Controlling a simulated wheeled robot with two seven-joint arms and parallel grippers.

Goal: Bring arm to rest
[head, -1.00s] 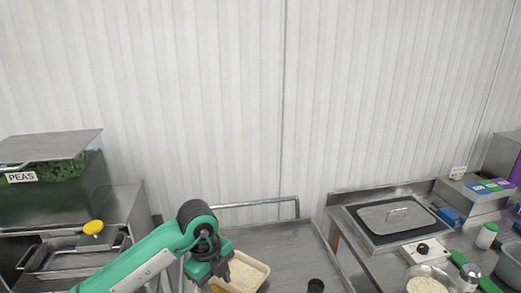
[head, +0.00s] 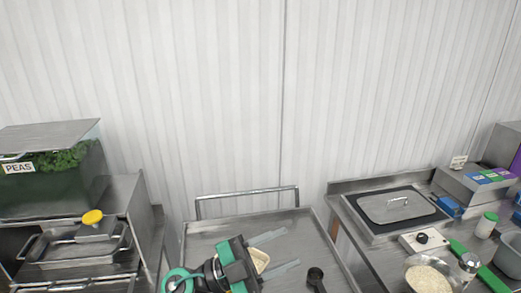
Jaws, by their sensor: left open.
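My left gripper (head: 291,247) is open and low in the middle of the head view. Its two pale fingers point right, apart, with nothing between their tips. It is over the steel cart top (head: 205,231). A cream-coloured tray (head: 260,260) shows partly behind the gripper, and its contents are mostly hidden. My right gripper is not in view.
A black scoop (head: 316,275) lies on the cart, right of the gripper. A bin labelled PEAS (head: 50,190) stands at left. The cart's back area is clear.

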